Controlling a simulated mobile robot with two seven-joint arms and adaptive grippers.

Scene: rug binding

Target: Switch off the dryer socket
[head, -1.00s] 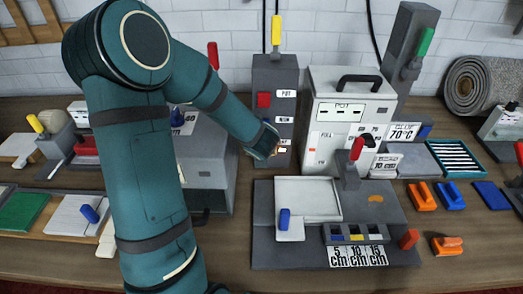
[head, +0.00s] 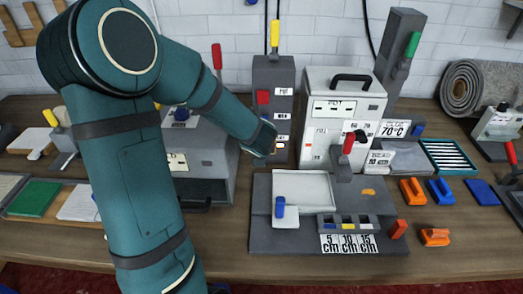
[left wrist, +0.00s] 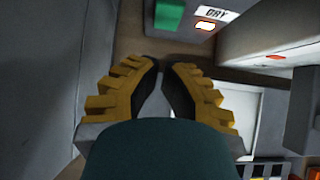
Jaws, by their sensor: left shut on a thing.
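The grey socket tower (head: 287,78) stands by the wall, with a red switch (head: 263,97) beside its POT label and more labelled rows below. In the left wrist view the dryer socket's green switch (left wrist: 168,15) is beside a DRY label (left wrist: 216,14), and the lamp (left wrist: 205,26) under the label glows. My left gripper (left wrist: 165,68) is just below this switch in that view, apart from it, its yellow-backed fingers brought together. I cannot make out what they are shut on. In the head view my left arm hides the tower's lower left side. My right gripper is not in view.
A white POT machine (head: 335,88) stands close right of the tower. A grey box (head: 206,160) is behind my left arm. A grey board with a white tray (head: 303,188) lies in front. Orange (head: 412,190) and blue (head: 440,190) pieces lie right.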

